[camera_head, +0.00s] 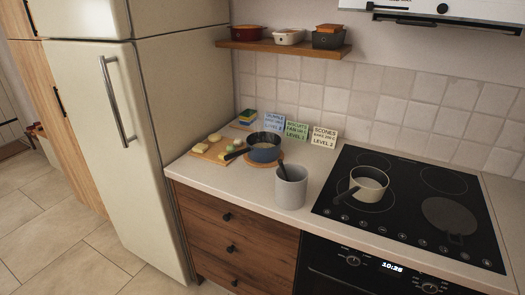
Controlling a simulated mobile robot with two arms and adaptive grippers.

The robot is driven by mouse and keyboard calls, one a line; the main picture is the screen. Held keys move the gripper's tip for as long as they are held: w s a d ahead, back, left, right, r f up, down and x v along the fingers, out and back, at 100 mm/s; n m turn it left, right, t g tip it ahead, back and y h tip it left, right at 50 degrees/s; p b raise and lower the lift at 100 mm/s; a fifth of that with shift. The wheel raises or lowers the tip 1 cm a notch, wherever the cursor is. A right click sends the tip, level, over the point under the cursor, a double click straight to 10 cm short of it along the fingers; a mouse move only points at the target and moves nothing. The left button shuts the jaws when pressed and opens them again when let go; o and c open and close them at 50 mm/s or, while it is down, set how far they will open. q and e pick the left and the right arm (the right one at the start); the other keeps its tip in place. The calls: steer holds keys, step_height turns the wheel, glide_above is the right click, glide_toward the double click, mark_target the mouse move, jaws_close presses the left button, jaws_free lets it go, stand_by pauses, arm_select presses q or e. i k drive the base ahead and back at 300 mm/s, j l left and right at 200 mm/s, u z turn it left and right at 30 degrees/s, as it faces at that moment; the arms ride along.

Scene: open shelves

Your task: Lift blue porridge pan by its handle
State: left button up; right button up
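A dark blue pan (264,153) sits on a round wooden board on the counter, left of the hob. Its dark handle (236,153) points to the left, over the edge of a wooden cutting board. Neither of my grippers is in the head view. A second pan, pale with a dark handle (368,183), stands on the hob with its handle pointing toward the lower left.
A grey utensil crock (291,190) stands in front of the blue pan, near the counter's front edge. A cutting board (209,152) with food pieces lies to the left. Several recipe cards (297,129) lean behind. The fridge (105,120) bounds the left side; a wooden shelf (280,47) hangs above.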

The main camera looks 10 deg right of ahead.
mark_target(260, 155)
steer(key=i+j+z, duration=0.15)
steer(key=j+z, duration=0.2)
steer(key=j, duration=0.3)
steer(key=j+z, duration=0.35)
steer(key=j, duration=0.25)
steer(key=j+z, duration=0.35)
steer(key=j, duration=0.35)
